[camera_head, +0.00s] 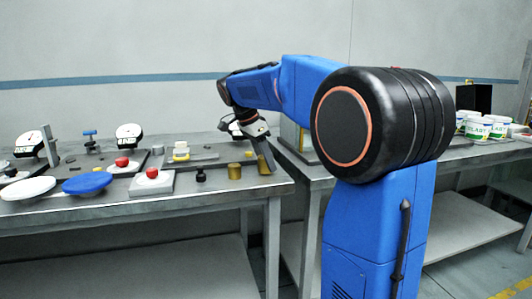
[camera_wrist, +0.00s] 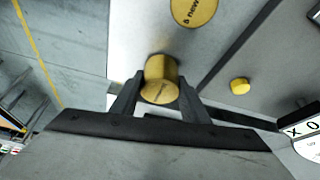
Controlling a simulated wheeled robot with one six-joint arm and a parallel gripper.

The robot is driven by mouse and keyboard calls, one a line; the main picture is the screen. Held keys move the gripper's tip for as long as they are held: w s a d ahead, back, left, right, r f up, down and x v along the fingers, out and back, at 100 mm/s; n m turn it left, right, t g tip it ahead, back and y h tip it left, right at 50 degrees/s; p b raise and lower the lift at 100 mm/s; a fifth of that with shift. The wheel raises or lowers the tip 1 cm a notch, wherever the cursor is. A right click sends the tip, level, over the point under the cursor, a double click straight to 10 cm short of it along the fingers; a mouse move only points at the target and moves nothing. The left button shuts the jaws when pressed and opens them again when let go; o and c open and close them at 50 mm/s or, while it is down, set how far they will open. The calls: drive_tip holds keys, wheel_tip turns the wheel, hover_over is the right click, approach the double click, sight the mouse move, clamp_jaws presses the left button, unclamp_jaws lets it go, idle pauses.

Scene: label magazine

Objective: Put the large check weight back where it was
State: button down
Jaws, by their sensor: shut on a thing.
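My gripper (camera_wrist: 158,100) is shut on a brass cylindrical weight (camera_wrist: 160,72), with one finger on each side of it. The weight's lettered round face points towards the wrist camera. A wider lettered brass weight (camera_wrist: 194,9) shows at the top of the wrist view, partly cut off. A small brass weight (camera_wrist: 239,84) stands to the right. In the head view a brass weight (camera_head: 234,171) stands left of my gripper.
The left bench (camera_head: 225,192) also carries dial gauges (camera_head: 129,135), red-button boxes (camera_head: 152,178), a blue disc (camera_head: 87,183), a white disc (camera_head: 28,187) and a small black knob (camera_head: 201,175). White tubs (camera_head: 488,127) stand on the right bench. A gap separates the benches.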

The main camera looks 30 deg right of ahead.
drive_tip(key=shift+f, duration=0.2)
drive_tip(key=shift+f, duration=0.1)
drive_tip(key=c, duration=1)
unclamp_jaws()
drive_tip(key=v, duration=1.2)
drive_tip(key=shift+s, duration=0.1)
drive_tip(key=s+a+f+n+t+y, duration=0.1)
drive_tip(key=s+a+f+n, duration=0.2)
drive_tip(key=s+f+n, duration=0.3)
drive_tip(key=s+a+f+n+t+y, duration=0.2)
drive_tip(key=s+a+f+n, duration=0.2)
drive_tip(key=s+f, duration=0.9)
drive_tip(key=s+a+f+n+t+y, duration=0.1)
drive_tip(key=s+a+f+n, duration=0.3)
drive_tip(key=s+f+n, duration=0.5)
drive_tip(key=shift+s+a+f+t, duration=0.1)
drive_tip(key=shift+s+f+t, duration=0.2)
drive_tip(key=shift+s, duration=0.35)
drive_tip(key=shift+s+a+f+t, duration=0.1)
drive_tip(key=shift+s+f+t, duration=0.2)
drive_tip(key=shift+s, duration=0.3)
